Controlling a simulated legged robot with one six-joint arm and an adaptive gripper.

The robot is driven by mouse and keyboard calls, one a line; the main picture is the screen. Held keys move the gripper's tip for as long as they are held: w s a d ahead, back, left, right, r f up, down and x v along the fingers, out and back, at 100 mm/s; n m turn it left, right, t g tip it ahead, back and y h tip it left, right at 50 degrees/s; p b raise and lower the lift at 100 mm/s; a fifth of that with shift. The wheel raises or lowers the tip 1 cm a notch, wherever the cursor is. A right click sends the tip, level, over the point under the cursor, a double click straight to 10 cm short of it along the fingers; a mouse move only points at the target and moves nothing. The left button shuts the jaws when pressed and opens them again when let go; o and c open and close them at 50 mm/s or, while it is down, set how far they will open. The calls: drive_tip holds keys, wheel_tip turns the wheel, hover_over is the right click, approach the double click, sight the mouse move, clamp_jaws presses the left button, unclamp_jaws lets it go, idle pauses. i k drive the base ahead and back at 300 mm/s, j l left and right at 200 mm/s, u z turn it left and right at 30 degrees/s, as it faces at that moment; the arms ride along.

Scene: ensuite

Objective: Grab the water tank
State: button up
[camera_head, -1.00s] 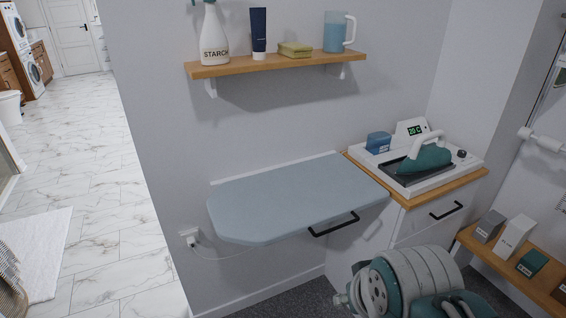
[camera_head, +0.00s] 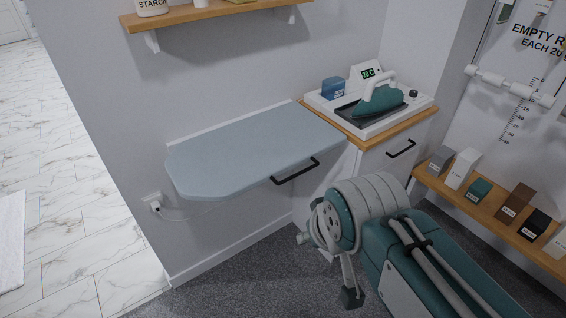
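A small blue tank (camera_head: 333,87), which looks like the water tank, sits at the back left of the white iron station (camera_head: 312,101). A teal iron (camera_head: 378,101) rests on the dark plate of that station, to the right of the tank. My folded arm is at the lower middle, in front of the cabinet. A dark tip of my gripper (camera_head: 352,297) shows low over the carpet, well apart from the tank. The rest of the gripper is partly hidden by the arm, and its opening is unclear.
A pale blue fold-down ironing board (camera_head: 250,152) juts from the wall, left of the cabinet (camera_head: 372,167). A wooden shelf (camera_head: 215,12) is above it. A low shelf (camera_head: 485,208) with several small boxes is at right. Grey carpet (camera_head: 240,290) is clear at front.

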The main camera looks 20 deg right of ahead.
sight(334, 87)
drive_tip(key=i+l+z, duration=0.1)
drive_tip(key=i+l, duration=0.6)
drive_tip(key=l, duration=0.15)
drive_tip(key=i+l, duration=0.75)
drive_tip(key=k+l+z, duration=0.05)
drive_tip(key=l, duration=0.05)
